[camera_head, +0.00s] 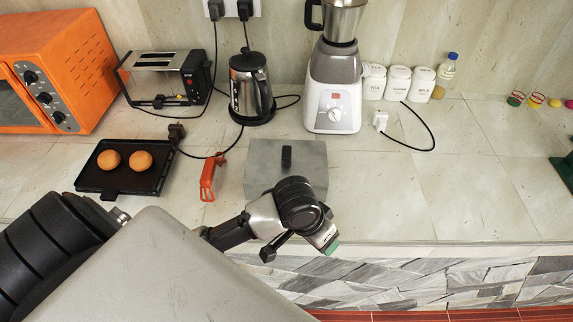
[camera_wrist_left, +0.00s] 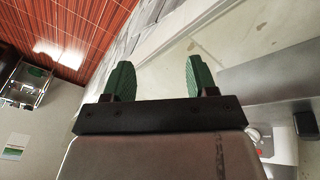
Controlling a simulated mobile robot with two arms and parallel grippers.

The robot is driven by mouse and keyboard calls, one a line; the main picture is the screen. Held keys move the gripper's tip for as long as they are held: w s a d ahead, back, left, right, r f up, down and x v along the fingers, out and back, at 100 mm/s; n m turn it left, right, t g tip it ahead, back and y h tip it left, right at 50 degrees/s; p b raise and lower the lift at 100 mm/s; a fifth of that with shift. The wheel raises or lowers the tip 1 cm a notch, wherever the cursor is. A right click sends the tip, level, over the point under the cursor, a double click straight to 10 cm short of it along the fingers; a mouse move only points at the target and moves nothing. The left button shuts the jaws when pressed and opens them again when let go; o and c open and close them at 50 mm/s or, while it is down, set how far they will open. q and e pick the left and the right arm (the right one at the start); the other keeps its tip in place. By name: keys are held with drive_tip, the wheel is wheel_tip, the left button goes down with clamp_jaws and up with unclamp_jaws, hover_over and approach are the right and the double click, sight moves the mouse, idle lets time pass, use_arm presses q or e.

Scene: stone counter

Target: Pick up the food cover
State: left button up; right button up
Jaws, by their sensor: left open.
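The food cover (camera_head: 262,160) is a grey, flat-topped metallic cover with a black upright handle (camera_head: 286,157). It sits on the counter near the front edge, in the middle of the head view. My left wrist hides part of its lower front. My left gripper (camera_head: 331,246) is just in front and to the right of the cover, by the counter's front edge, with only a green fingertip showing. In the left wrist view the green fingers (camera_wrist_left: 160,78) are apart with nothing between them. The grey cover (camera_wrist_left: 265,75) and its dark handle (camera_wrist_left: 306,124) show at the right edge there.
An orange-red handled item (camera_head: 208,178) lies just left of the cover. A black tray (camera_head: 125,179) with two round buns is farther left. A kettle (camera_head: 249,85), toaster (camera_head: 165,78) and blender (camera_head: 333,85) with cords stand behind. The counter to the right (camera_head: 470,190) is clear.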

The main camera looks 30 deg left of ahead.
use_arm(q)
drive_tip(key=w+a+r+n+y, duration=0.1)
drive_tip(key=w+a, duration=0.2)
drive_tip(key=w, duration=0.3)
drive_tip(key=n+g+y, duration=0.2)
drive_tip(key=n+g, duration=0.1)
drive_tip(key=n, duration=0.5)
approach(287, 152)
drive_tip(key=shift+s+d+f, duration=0.15)
drive_tip(key=shift+d, duration=0.25)
drive_tip(key=shift+a+f, duration=0.15)
drive_tip(key=shift+f, duration=0.05)
wheel_tip(287, 152, down, 4)
drive_tip(key=shift+f+p, duration=0.25)
drive_tip(key=shift+p, duration=0.2)
drive_tip(key=shift+a+f+p, duration=0.15)
drive_tip(key=shift+f+p, duration=0.2)
drive_tip(key=shift+f, duration=0.3)
drive_tip(key=f, duration=0.1)
drive_tip(key=f+p, duration=0.1)
drive_tip(key=f, duration=0.1)
drive_tip(key=shift+a+f, duration=0.2)
drive_tip(key=shift+f, duration=0.45)
